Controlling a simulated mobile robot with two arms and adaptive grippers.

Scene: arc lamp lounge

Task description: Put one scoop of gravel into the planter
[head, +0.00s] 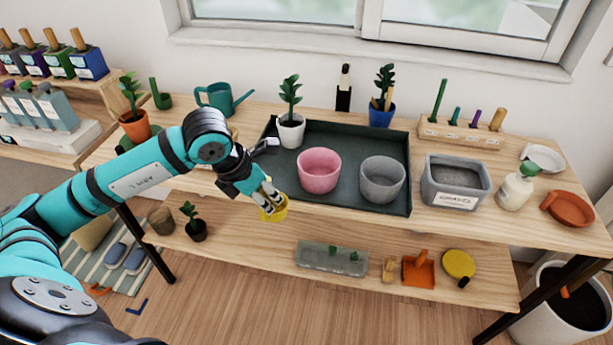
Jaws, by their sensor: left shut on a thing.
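My left gripper (268,190) is shut on a small yellow scoop (274,212), held at the front edge of the table, left of the pink pot. The fingers hide part of the scoop, and I cannot tell what is in it. A grey bin labelled gravel (456,199) stands right of the dark tray, with dark grey content inside. A pink pot (319,172) and a grey pot (382,181) stand upright in the tray, both apart from the gripper. Which pot is the planter I cannot tell. My right gripper is out of view.
The dark tray (345,139) also holds a white potted plant (291,131). Behind it stand a teal watering can (222,98) and a blue potted plant (382,113). A white bottle (515,189) and terracotta saucers (568,208) are at the right. A lower shelf holds small tools.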

